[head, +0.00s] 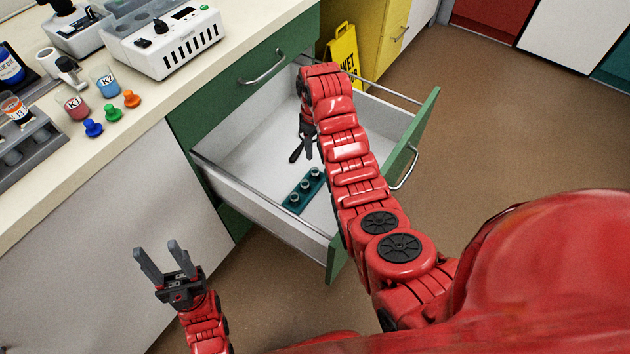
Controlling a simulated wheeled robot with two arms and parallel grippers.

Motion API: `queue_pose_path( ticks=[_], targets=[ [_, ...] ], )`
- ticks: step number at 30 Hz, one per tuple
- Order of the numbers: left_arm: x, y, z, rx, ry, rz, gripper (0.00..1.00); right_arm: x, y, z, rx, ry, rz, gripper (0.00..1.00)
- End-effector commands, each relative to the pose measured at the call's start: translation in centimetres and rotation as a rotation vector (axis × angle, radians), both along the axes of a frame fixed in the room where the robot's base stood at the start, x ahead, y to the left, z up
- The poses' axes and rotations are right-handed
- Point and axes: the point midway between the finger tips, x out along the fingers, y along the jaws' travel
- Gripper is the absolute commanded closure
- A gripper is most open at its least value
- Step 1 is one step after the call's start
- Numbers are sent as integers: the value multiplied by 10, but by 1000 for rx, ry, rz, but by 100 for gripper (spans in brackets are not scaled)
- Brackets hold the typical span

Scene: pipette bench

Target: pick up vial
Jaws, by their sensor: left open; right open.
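A small teal rack (290,208) lies on the floor of the open drawer. Several round pale pieces stand in it, which may be vials, but they are too small to tell. My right gripper (302,157) reaches down into the drawer, open and with nothing seen between its fingers. It is a little behind the rack and apart from it. My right arm hides the drawer's right part. My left gripper (158,254) is open and empty in front of the white cabinet, below the bench top and left of the drawer.
The drawer (240,157) stands out from under the bench. On the bench top are a red K1 beaker (76,107), a blue K2 beaker (107,82), coloured knobbed pieces (112,112), a grey rack (30,150) and a white machine (185,50). A yellow wet-floor sign (343,50) stands behind the drawer.

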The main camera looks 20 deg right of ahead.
Motion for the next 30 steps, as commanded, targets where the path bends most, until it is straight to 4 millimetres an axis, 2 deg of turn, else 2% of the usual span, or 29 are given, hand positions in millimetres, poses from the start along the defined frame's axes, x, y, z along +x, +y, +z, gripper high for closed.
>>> queue_pose_path(
  ticks=[3, 7, 17, 30],
  targets=[
    [0, 0, 0, 0, -1, 0, 50, -3, 0, -31, 0, 9, 0, 54],
    [0, 0, -1, 0, 0, 0, 50, -2, 0, -55, 0, 8, -1, 54],
    [0, 0, -2, 0, -1, 0, 50, -1, 0, -74, 0, 4, -1, 54],
    [0, 0, -12, 0, 0, 0, 50, 0, -1, -119, 0, 1, -1, 54]
  ],
)
